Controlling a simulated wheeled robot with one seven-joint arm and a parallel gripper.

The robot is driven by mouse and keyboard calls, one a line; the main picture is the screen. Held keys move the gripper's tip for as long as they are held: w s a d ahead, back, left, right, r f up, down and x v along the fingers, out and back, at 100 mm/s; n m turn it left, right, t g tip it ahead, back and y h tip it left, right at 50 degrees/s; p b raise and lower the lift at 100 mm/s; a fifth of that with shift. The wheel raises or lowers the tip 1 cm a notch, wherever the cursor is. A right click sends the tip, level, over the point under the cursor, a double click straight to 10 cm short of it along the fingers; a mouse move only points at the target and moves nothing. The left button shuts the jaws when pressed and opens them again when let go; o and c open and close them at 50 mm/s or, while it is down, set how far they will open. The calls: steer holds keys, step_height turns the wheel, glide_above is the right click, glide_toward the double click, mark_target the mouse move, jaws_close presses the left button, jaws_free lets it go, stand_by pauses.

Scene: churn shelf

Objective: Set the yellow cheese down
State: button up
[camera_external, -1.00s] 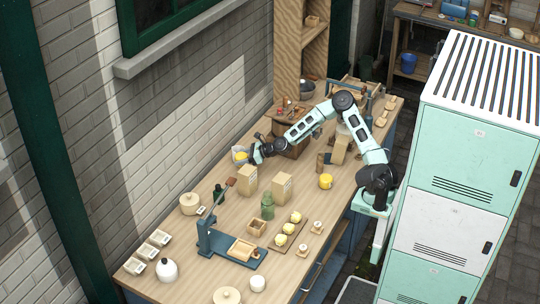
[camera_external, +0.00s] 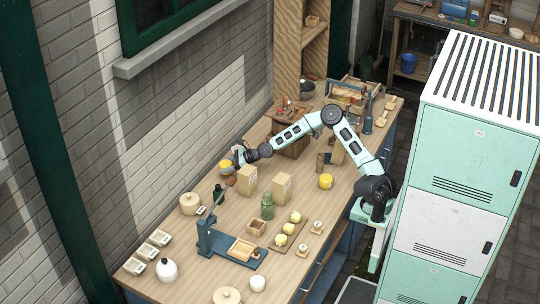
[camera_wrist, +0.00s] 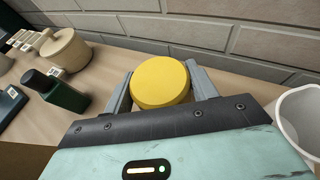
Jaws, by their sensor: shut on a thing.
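The yellow cheese (camera_wrist: 160,82) is a thick round disc, held between the two grey fingers of my gripper (camera_wrist: 161,88) in the wrist view. In the external view the cheese (camera_external: 225,165) shows at the wall side of the bench, at the end of my gripper (camera_external: 233,163). The gripper is shut on the cheese. Bare wooden bench top (camera_wrist: 110,78) shows around it in the wrist view. I cannot tell whether the underside of the cheese touches the bench.
A white bowl (camera_wrist: 303,118) stands close on the right in the wrist view. A dark green bottle (camera_wrist: 60,93) and a round beige pot (camera_wrist: 68,50) stand left. The brick wall (camera_wrist: 220,35) is just behind. Tan boxes (camera_external: 247,180) stand nearby in the external view.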

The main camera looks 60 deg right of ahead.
steer(key=shift+f, duration=1.45)
steer(key=o, duration=1.1)
steer(key=shift+f, duration=0.15)
steer(key=shift+r, duration=0.2)
steer(key=v, duration=1.2)
